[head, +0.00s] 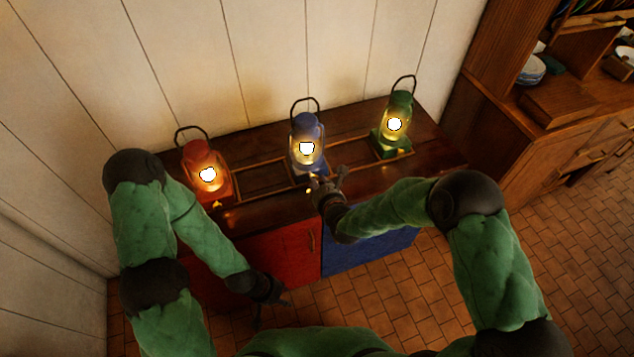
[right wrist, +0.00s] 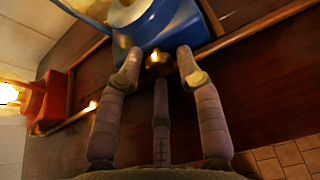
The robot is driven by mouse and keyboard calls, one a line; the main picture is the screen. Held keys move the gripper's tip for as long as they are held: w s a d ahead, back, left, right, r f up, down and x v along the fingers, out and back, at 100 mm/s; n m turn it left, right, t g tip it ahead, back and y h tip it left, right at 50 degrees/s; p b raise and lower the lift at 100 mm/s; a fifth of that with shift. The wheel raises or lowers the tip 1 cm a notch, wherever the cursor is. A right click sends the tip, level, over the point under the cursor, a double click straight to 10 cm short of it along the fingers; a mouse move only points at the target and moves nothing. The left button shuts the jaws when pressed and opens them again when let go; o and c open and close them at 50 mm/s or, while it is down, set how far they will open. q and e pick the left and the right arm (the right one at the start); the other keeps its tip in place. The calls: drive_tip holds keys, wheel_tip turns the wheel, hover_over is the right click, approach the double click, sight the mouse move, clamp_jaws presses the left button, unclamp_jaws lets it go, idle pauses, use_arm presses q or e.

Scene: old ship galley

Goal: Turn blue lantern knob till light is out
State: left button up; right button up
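The blue lantern (head: 306,130) stands lit in the middle of the wooden cabinet top, and its base (right wrist: 160,25) fills the top of the right wrist view. A small brass knob (right wrist: 158,60) sticks out from the front of that base. My right gripper (head: 326,183) is at the front of the blue lantern. In the right wrist view its fingers (right wrist: 156,68) are open, with the knob between the fingertips and a gap on each side. My left gripper (head: 270,303) hangs low in front of the cabinet, away from the lanterns; its finger opening is too dark to judge.
A lit red lantern (head: 205,172) stands left and a lit green lantern (head: 395,125) right. Thin wooden rails (head: 262,163) run along the cabinet top (head: 440,150). Below are a red door (head: 290,250) and a blue door (head: 370,250). A wooden hutch (head: 520,130) stands at right.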

clamp_jaws()
drive_tip(key=shift+f, duration=0.1)
drive_tip(key=shift+a+n+t+h+b, duration=0.15)
drive_tip(key=shift+n+t+h+b, duration=0.15)
drive_tip(key=shift+n+h+b, duration=0.55)
drive_tip(key=shift+s+f+n+t+h+b, duration=0.15)
drive_tip(key=shift+n+t+h+b, duration=0.4)
drive_tip(key=shift+n+b, duration=0.7)
drive_tip(key=shift+n, duration=0.3)
unclamp_jaws()
drive_tip(key=shift+a, duration=0.1)
